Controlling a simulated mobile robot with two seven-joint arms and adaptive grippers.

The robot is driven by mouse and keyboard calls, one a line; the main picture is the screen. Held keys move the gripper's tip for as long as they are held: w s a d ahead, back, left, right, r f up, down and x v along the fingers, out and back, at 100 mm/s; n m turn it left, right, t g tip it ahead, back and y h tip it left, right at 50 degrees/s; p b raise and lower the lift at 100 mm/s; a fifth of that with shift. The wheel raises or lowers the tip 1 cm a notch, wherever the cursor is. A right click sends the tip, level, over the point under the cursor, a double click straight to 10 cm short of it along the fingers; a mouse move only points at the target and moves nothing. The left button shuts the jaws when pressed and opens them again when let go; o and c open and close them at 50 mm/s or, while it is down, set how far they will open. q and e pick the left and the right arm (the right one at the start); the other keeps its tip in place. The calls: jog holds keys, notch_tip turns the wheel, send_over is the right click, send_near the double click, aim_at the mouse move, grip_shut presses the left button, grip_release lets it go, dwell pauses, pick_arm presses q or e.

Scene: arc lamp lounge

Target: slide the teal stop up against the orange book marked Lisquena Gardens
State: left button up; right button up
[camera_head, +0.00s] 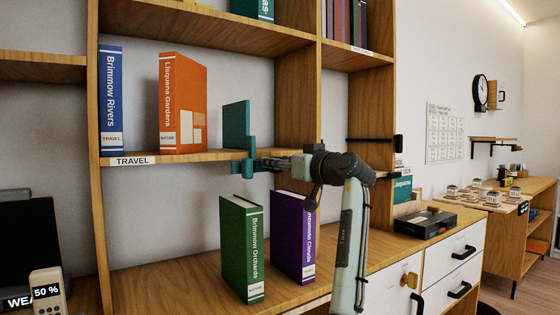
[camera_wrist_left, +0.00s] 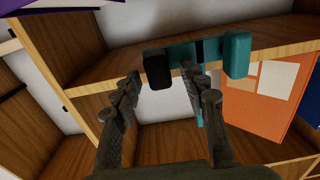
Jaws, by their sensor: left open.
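The orange book marked Lisquena Gardens (camera_head: 183,105) stands upright on the shelf labelled TRAVEL; its orange cover also shows at the right of the left wrist view (camera_wrist_left: 268,110). The teal stop (camera_head: 235,126) stands to its right on the same shelf, with a narrow gap between them. The stop's front part juts past the shelf edge; in the left wrist view its teal end (camera_wrist_left: 237,55) is above the fingertips. My right gripper is not in view.
A blue book, Brimmow Rivers (camera_head: 112,100), stands at the shelf's left end. Below, a green book (camera_head: 241,245) and a purple book (camera_head: 292,235) stand on the cabinet top (camera_head: 190,285). A wooden upright (camera_head: 297,100) bounds the shelf right of the stop.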

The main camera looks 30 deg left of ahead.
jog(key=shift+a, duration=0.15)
pick_arm(q)
grip_shut()
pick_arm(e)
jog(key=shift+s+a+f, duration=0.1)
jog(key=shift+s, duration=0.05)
pick_arm(q)
jog(key=shift+a, duration=0.1)
